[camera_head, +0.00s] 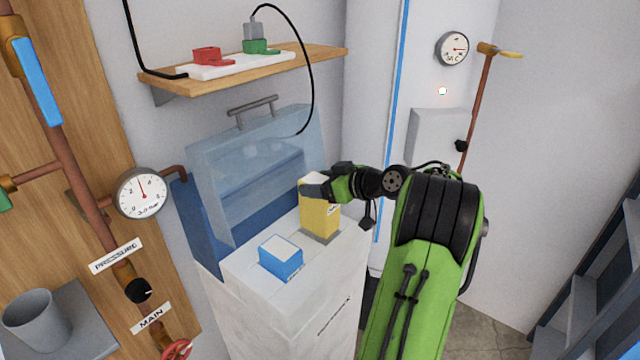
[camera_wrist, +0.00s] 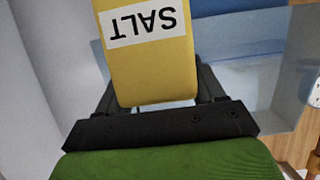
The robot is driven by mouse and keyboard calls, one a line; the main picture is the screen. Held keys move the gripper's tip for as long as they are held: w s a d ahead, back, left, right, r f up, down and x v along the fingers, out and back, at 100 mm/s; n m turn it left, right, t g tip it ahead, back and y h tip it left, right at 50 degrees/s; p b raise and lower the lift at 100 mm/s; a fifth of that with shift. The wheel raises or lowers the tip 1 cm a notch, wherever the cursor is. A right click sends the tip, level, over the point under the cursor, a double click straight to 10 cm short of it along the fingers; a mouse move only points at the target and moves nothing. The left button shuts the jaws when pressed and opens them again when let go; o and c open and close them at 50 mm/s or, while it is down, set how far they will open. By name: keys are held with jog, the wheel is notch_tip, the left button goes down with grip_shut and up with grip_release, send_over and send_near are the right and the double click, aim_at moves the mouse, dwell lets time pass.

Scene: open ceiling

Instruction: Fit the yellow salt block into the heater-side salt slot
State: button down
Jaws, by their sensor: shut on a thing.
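The yellow salt block (camera_head: 320,214) stands upright at the right part of the top of a white cabinet (camera_head: 250,262). My gripper (camera_head: 314,188) is shut on its upper part from the right. In the wrist view the yellow block (camera_wrist: 150,70) sits between the dark fingers, with its white SALT label upside down. A grey patch shows at the block's foot in the head view; I cannot tell whether the block is in a slot, on it or just above it. No marking in view names the heater-side slot.
A blue block (camera_head: 281,258) with a pale top sits on the cabinet, left of the yellow one. A raised transparent lid (camera_head: 255,165) stands behind. A wooden shelf (camera_head: 250,70) hangs above. A gauge and pipes are at the left, blue steps (camera_head: 595,290) at the right.

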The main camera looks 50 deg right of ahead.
aim_at(320, 218)
jog(key=shift+f+b, duration=3.45)
jog(key=shift+f, duration=0.25)
dwell(0.5)
jog(key=shift+f, duration=1.15)
jog(key=shift+c, duration=0.6)
grip_release()
jog(key=shift+o, duration=0.4)
jog(key=shift+f, duration=0.25)
jog(key=p+v, duration=0.4)
jog(key=v, duration=1.2)
jog(key=shift+w+r, duration=0.1)
jog(key=shift+r, duration=0.05)
